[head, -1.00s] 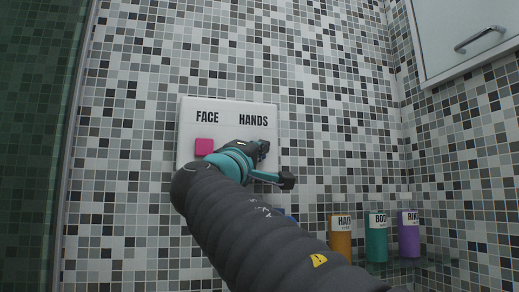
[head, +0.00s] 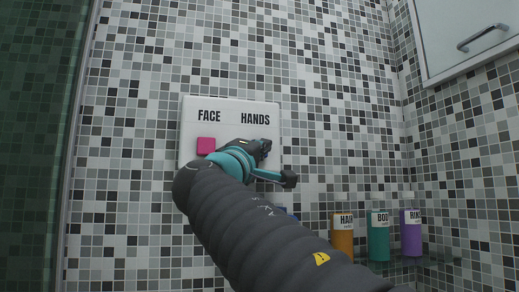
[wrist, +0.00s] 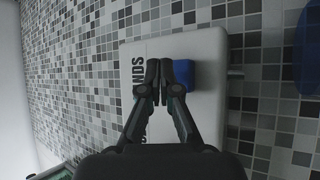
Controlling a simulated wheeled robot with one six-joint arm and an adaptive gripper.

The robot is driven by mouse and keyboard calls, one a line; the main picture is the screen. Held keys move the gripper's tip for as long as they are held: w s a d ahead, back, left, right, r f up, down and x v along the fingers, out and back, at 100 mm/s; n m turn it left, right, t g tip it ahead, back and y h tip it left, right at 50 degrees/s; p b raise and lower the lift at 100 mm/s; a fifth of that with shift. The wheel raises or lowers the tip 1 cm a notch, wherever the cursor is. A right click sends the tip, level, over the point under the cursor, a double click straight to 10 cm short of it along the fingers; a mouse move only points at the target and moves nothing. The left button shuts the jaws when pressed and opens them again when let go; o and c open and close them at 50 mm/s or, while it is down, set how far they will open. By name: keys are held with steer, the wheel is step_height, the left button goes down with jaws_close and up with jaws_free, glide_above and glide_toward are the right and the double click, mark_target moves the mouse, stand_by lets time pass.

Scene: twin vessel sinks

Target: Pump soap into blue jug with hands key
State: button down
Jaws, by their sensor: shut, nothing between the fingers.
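A white wall dispenser (head: 190,130) has FACE and HANDS labels and a pink key (head: 206,145) under FACE. The blue key (wrist: 183,74) beside the HANDS lettering shows in the wrist view. In the head view my gripper (head: 264,147) hides it. In the wrist view my gripper (wrist: 166,75) is shut and empty, its fingertips over the left edge of the blue key. I cannot tell whether they touch it. A blue thing (wrist: 309,50), probably the jug, is cut off at the right edge of the wrist view. In the head view my arm covers most of that area.
An orange bottle (head: 342,239), a teal bottle (head: 378,240) and a purple bottle (head: 410,236) stand at the lower right. A cabinet with a handle (head: 482,38) is at the upper right. A green glass panel (head: 35,140) is at the left.

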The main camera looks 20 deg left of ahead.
steer(key=shift+w, duration=0.1)
steer(key=shift+w+a, duration=0.2)
steer(key=shift+w, duration=0.1)
steer(key=shift+w+a, duration=0.45)
steer(key=shift+w, duration=0.2)
stand_by(1.4)
stand_by(0.4)
steer(key=shift+s+d+b, duration=0.65)
steer(key=shift+s+b, duration=0.1)
steer(key=shift+s, duration=0.25)
steer(key=shift+s, duration=0.1)
steer(key=s+d+b, duration=0.1)
steer(key=s+b, duration=0.1)
steer(key=s+d, duration=0.1)
steer(key=s, duration=0.1)
steer(key=shift+d+b, duration=0.3)
steer(key=shift+b, duration=0.1)
